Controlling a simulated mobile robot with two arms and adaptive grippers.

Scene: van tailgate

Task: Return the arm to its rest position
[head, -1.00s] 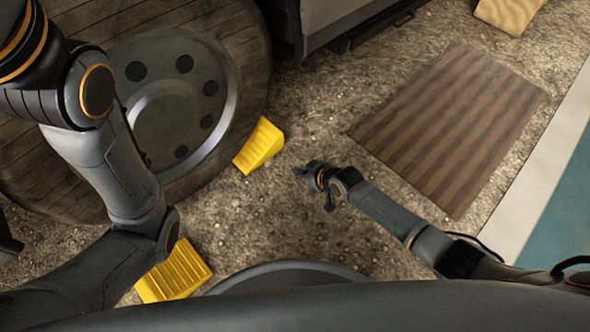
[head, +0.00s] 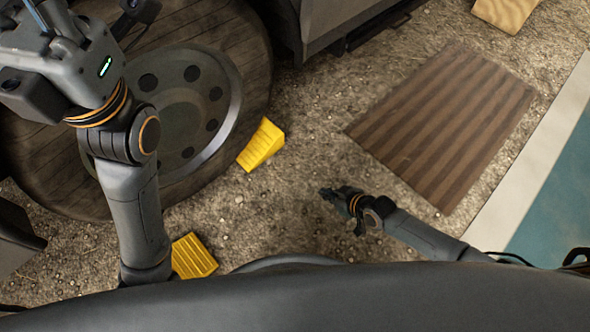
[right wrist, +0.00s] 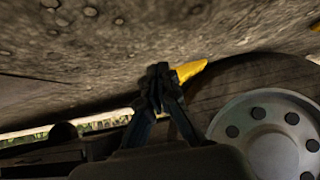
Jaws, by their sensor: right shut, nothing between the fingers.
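My right gripper (head: 325,192) is shut and empty above the gravel, near the middle of the head view. Its arm comes in from the lower right. In the right wrist view its closed fingers (right wrist: 158,78) stand in front of a yellow wheel chock (right wrist: 193,70), partly hiding it. My left arm (head: 137,205) rises on the left of the head view, in front of the wheel. Its wrist (head: 70,60) is at the top left corner, and I cannot see its fingers.
One yellow chock (head: 262,145) sits against the large wheel (head: 190,110); another chock (head: 193,257) lies near my base. A striped brown board (head: 445,130) lies on the gravel at right. A wooden piece (head: 503,12) is at the top. Gravel around the right gripper is clear.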

